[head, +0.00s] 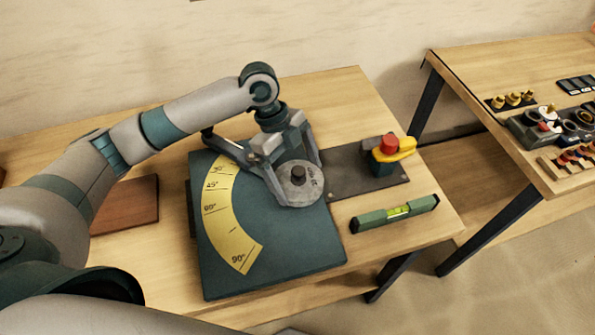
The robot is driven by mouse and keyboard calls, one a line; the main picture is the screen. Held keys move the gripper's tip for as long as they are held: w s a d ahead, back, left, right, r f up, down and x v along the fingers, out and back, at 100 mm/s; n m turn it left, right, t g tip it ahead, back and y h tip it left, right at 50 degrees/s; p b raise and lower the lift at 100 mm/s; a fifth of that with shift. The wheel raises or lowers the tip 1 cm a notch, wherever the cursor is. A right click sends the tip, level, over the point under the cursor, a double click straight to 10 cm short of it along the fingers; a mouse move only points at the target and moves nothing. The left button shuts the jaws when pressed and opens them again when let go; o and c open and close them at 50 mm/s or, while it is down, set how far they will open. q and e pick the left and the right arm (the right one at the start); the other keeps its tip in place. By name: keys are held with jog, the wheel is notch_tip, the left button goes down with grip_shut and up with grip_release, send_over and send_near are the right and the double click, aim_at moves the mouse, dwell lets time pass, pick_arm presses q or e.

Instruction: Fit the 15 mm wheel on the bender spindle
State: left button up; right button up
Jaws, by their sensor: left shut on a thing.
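The wheel (301,194) is a grey disc with faint marks on its face. It lies roughly flat over the right part of the bender's dark green plate (285,251). A short dark post, seemingly the spindle (298,173), shows at the wheel's middle. I cannot tell whether the wheel is fully down on it. My left gripper (296,180) reaches down from above, shut on the wheel with a finger on either side. The fingers and wrist hide the wheel's far edge. My right gripper is not in view.
A yellow angle scale (216,208) curves across the plate. A red and yellow handled part (390,148) stands on a dark base plate at right. A green spirit level (394,214) lies in front. A brown board (127,206) lies left. A second table (470,62) holds fittings.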

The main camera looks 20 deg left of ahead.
pick_arm(q)
jog(key=shift+f, duration=0.3)
jog(key=o, duration=1)
jog(key=shift+o, duration=0.2)
jog(key=shift+r, duration=0.1)
jog(key=shift+r+p, duration=3.4)
jog(key=shift+p, duration=0.05)
